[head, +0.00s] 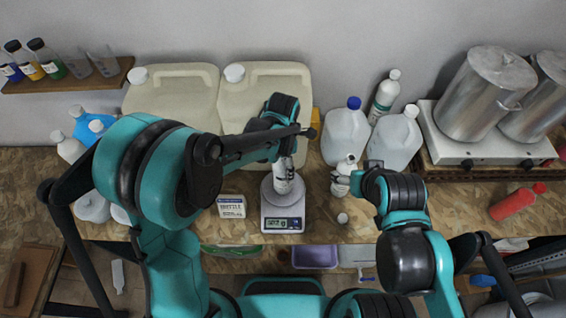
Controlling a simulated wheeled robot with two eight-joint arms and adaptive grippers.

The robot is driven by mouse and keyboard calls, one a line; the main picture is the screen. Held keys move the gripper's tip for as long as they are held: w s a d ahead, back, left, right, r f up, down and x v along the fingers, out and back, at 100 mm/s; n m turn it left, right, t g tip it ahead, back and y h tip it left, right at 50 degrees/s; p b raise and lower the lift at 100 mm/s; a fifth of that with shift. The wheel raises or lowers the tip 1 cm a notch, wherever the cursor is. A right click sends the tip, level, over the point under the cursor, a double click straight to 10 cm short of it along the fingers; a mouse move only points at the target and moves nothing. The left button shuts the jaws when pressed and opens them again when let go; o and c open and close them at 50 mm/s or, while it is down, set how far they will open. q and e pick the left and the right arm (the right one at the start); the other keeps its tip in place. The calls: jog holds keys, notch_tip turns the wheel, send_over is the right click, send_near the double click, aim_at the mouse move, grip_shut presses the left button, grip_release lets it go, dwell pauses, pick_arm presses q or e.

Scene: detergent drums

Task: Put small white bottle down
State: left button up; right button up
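A small white bottle (283,183) with a dark label is upright at the pan of the digital scale (283,224); I cannot tell whether it rests on the pan or hangs just above it. My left gripper (284,158) comes down over its top and appears shut on it, hiding the neck. A second white bottle (341,187) with a label is on the table right of the scale. My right gripper (356,181) is right beside this bottle; its fingers are mostly hidden, so its grip is unclear.
A small white cap (342,218) lies in front of the second bottle. A labelled box (232,207) stands left of the scale. Large cream canisters (264,95) and white jugs (395,140) line the back. Steel pots (487,92) stand right; a red bottle (516,203) lies nearby.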

pick_arm(q)
jog(key=shift+r, duration=0.15)
jog(key=shift+r, duration=0.3)
notch_tip(320, 180, up, 12)
jog(key=shift+f+p, duration=0.2)
jog(key=shift+p, duration=0.25)
jog(key=s+a+r+m+t, duration=0.1)
jog(key=s+a+m+t, duration=0.2)
jog(key=s+a+m, duration=0.3)
jog(key=s+a+r+m+t, duration=0.1)
jog(key=s+a+m+t, duration=0.3)
jog(key=a+m, duration=0.7)
jog(key=s+m, duration=0.2)
jog(key=m, duration=0.3)
jog(key=shift+a+r, duration=0.15)
jog(key=shift+a, duration=0.25)
